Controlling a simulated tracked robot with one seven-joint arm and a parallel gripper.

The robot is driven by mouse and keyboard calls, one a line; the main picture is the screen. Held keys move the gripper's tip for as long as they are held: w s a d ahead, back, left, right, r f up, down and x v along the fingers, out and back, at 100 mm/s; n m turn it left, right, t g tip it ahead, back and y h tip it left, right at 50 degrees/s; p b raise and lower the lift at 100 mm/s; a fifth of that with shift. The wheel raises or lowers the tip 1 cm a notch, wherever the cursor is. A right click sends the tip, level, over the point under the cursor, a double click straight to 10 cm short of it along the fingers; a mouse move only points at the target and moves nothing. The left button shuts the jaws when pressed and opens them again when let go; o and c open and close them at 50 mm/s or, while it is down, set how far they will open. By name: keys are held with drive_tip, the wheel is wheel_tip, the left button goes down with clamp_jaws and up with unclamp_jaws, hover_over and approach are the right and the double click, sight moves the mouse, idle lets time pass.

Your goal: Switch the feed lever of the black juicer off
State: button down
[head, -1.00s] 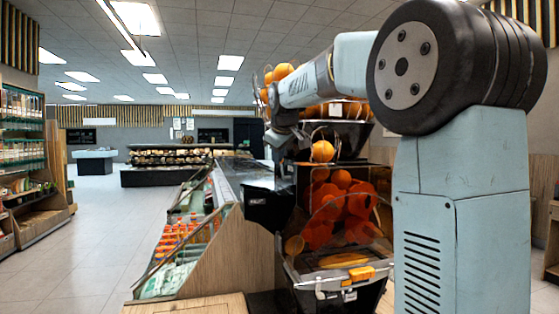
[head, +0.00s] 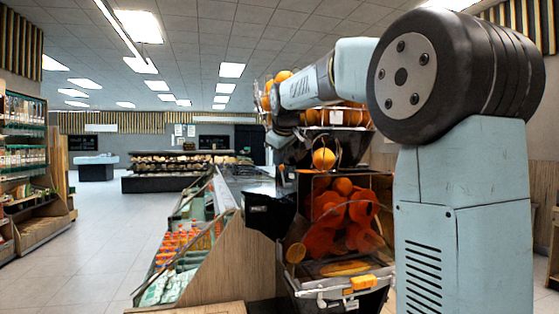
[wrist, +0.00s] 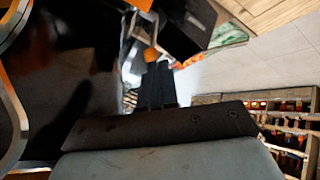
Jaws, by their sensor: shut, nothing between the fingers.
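The black juicer (head: 300,222) stands in the middle of the head view, with a clear front over orange peels and an orange-handled tap (head: 362,282) low at its front. Whole oranges sit in its top basket, and one orange (head: 323,158) sits in a wire guide below. My gripper (head: 280,136) is at the upper left of the juicer, partly lost against dark parts. In the wrist view my gripper's dark fingers (wrist: 157,84) are together and empty. A small orange-coloured thing (wrist: 150,54) shows just past the fingertips; contact is unclear. I cannot pick out the feed lever or its setting.
A slanted display case (head: 195,235) with packed goods stands left of the juicer. Shelves (head: 25,170) line the far left, and a produce stand (head: 180,170) is at the back. The tiled aisle (head: 100,250) is open floor.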

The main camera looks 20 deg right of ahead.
drive_tip(key=a+v, duration=0.2)
drive_tip(key=v, duration=0.9)
drive_tip(key=shift+w+a+r, duration=0.2)
drive_tip(key=shift+a+r, duration=0.2)
drive_tip(key=a+f+n+g+h, duration=0.1)
drive_tip(key=a+f+n+h, duration=0.1)
drive_tip(key=a+f+h, duration=0.2)
drive_tip(key=shift+s+a+h, duration=0.4)
drive_tip(key=shift+a+h, duration=0.2)
drive_tip(key=shift+h, duration=0.3)
drive_tip(key=shift+a, duration=0.1)
